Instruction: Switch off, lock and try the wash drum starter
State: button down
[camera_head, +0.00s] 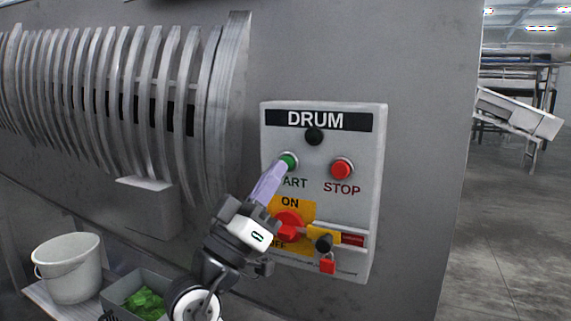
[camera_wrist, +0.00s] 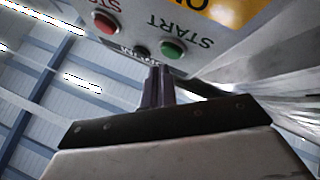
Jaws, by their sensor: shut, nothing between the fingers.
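The grey DRUM starter box (camera_head: 375,150) is on the machine wall. It has a green START button (camera_head: 289,160), a red STOP button (camera_head: 341,169) and a dark round lamp (camera_head: 314,136). Below, a red rotary switch (camera_head: 288,224) sits on a yellow ON/OFF plate; my gripper partly covers it, and its position is unclear. A red padlock (camera_head: 327,264) is at the lower right, below a black knob (camera_head: 323,243); whether it is fastened is unclear. My gripper (camera_head: 280,169) is shut and empty, its tips at START. The wrist view shows START (camera_wrist: 173,48) just past the fingertips (camera_wrist: 158,72); contact is unclear.
A ribbed metal drum (camera_head: 150,100) is left of the box. A white bucket (camera_head: 68,268) and a grey tray (camera_head: 118,292) of green leaves stand at the lower left. Open floor (camera_head: 510,230) and a conveyor (camera_head: 520,108) are at the right.

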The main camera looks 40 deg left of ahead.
jog(key=shift+w, duration=0.1)
jog(key=shift+w+a, duration=0.1)
jog(key=shift+w, duration=0.25)
jog(key=shift+w+a+b, duration=0.1)
jog(key=shift+w+b, duration=0.35)
dwell(0.8)
jog(key=shift+s, duration=0.15)
jog(key=shift+s+d, duration=0.2)
jog(key=shift+s, duration=0.5)
jog(key=shift+s+d+b, duration=0.15)
jog(key=shift+s+d, duration=0.05)
jog(key=shift+s, duration=0.6)
jog(key=shift+s+d+b, duration=0.15)
jog(key=shift+s+d, duration=0.05)
jog(key=shift+s, duration=0.65)
jog(key=shift+s+d+b, duration=0.15)
jog(key=shift+s+d, duration=0.05)
jog(key=shift+s, duration=0.6)
jog(key=shift+a+y, duration=0.1)
jog(key=shift+y, duration=0.2)
